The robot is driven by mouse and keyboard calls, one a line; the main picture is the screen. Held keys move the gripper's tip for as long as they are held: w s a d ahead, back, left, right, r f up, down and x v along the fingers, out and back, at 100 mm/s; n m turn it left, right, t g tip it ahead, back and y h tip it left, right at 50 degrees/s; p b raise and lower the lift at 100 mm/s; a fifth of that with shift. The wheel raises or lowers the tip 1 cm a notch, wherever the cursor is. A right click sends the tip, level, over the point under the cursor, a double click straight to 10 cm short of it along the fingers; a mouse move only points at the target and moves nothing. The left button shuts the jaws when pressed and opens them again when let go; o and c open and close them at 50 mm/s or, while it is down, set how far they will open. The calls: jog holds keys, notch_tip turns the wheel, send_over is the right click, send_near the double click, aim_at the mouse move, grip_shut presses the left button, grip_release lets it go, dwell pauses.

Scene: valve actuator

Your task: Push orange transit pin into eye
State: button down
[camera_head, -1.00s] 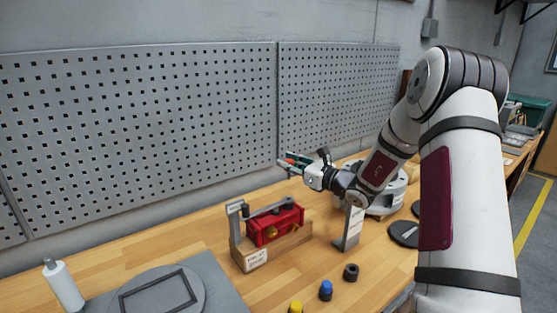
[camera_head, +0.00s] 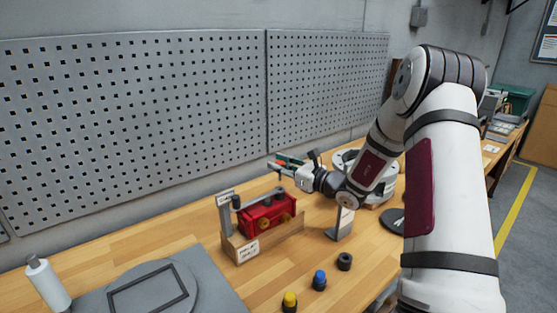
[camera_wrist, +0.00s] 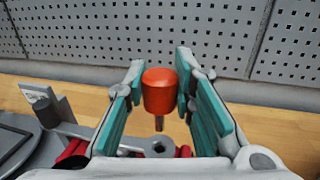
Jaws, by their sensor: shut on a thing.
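The orange transit pin (camera_wrist: 159,92) shows in the wrist view between the two teal finger pads of my gripper (camera_wrist: 160,95), with its grey shank pointing down. My gripper is shut on the pin's orange head. In the head view my gripper (camera_head: 282,167) is above and behind the red valve actuator (camera_head: 268,212), which sits on a wooden block. Below the pin in the wrist view is a grey ring-shaped eye (camera_wrist: 160,149) at the end of a grey lever. The pin appears apart from the eye; the exact gap cannot be told.
A grey upright bracket with a label (camera_head: 225,212) stands at the actuator's left. A blue-topped plug (camera_head: 319,279), a yellow-topped plug (camera_head: 289,301) and a black ring (camera_head: 344,261) are in front. A white bottle (camera_head: 47,284) stands at left. A pegboard (camera_head: 130,120) backs the bench.

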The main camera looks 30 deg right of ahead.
jog(key=shift+f, duration=0.9)
jog(key=shift+f+b, duration=1.05)
jog(key=shift+f, duration=1.05)
dwell(0.7)
jog(key=c, duration=1.3)
grip_release()
jog(key=shift+s, duration=0.1)
jog(key=v, duration=1.2)
